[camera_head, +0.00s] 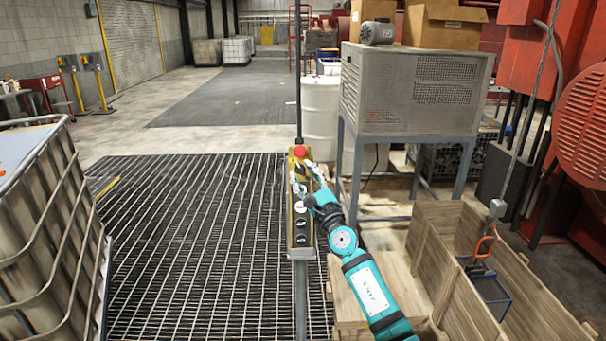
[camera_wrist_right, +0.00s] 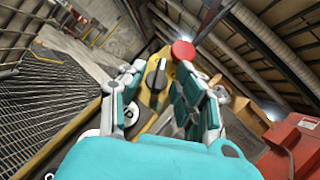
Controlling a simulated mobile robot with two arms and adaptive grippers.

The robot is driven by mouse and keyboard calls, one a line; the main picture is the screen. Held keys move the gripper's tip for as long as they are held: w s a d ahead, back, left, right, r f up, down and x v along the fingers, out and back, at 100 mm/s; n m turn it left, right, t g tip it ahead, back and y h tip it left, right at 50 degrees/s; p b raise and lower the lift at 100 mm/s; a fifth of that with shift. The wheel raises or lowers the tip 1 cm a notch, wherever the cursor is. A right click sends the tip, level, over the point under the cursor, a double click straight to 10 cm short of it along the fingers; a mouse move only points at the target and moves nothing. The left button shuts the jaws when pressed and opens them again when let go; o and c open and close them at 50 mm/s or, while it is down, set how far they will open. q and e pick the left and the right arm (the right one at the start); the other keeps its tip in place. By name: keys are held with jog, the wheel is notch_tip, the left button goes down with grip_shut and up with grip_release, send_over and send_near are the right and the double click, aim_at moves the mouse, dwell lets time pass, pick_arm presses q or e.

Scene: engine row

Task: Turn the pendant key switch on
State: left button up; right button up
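The yellow pendant (camera_head: 291,221) hangs upright on a dark cable, with a red button (camera_head: 300,151) at its top and several round controls down its front. My right gripper (camera_head: 304,180) is at the pendant's upper part, below the red button, and covers some of its face. In the right wrist view, my gripper's two fingers (camera_wrist_right: 160,88) are apart. A dark switch knob (camera_wrist_right: 155,74) shows between them, with the red button (camera_wrist_right: 183,50) beyond. I cannot tell whether the fingers touch the knob. My left gripper is out of view.
A grey vented cabinet (camera_head: 415,91) on a steel stand and a white drum (camera_head: 320,115) stand behind the pendant. Wooden crates (camera_head: 448,268) are at the lower right. A caged tank (camera_head: 48,225) is at the left. The floor grating (camera_head: 195,235) between is clear.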

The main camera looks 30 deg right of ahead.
jog(key=shift+w+r, duration=0.1)
jog(key=shift+w, duration=0.2)
grip_shut()
jog(key=shift+s, duration=0.1)
